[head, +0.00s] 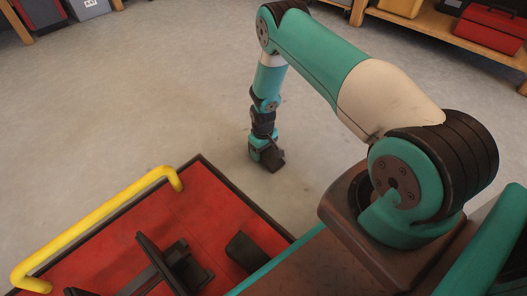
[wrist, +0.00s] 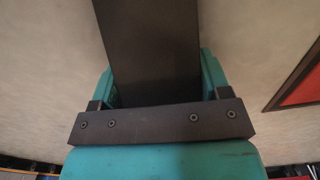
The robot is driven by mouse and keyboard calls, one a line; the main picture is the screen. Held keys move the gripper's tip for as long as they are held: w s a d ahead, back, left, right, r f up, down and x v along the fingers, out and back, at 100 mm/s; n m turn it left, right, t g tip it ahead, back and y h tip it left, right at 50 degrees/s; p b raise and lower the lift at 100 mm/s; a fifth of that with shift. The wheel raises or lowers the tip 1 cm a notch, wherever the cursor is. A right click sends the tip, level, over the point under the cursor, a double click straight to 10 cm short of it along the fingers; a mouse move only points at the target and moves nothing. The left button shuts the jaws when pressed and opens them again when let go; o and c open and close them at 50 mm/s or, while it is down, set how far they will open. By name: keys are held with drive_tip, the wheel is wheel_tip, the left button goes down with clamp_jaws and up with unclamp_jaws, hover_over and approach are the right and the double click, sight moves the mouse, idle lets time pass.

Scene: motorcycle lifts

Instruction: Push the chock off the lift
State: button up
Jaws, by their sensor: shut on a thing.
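My gripper (head: 267,150) hangs low over the bare floor, just beyond the far edge of the red lift (head: 205,208). It is shut on a dark block (wrist: 150,50), which sits between the two teal fingers in the wrist view. The block also shows as a small dark shape at the gripper's tip in the head view (head: 273,162). I cannot tell whether it touches the floor or whether it is a chock. A separate dark block, chock-like (head: 247,252), rests on the red lift deck near its right edge.
A yellow bar (head: 95,225) runs along the lift's left side. A dark metal fixture (head: 175,268) stands on the deck. Wooden shelves with a red toolbox (head: 492,27) and bins (head: 88,8) are at the back. The grey floor between is clear.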

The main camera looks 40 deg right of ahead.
drive_tip(key=o, duration=1.2)
drive_tip(key=shift+o, duration=0.2)
wheel_tip(320, 180, up, 18)
drive_tip(key=p, duration=1)
drive_tip(key=shift+f, duration=0.2)
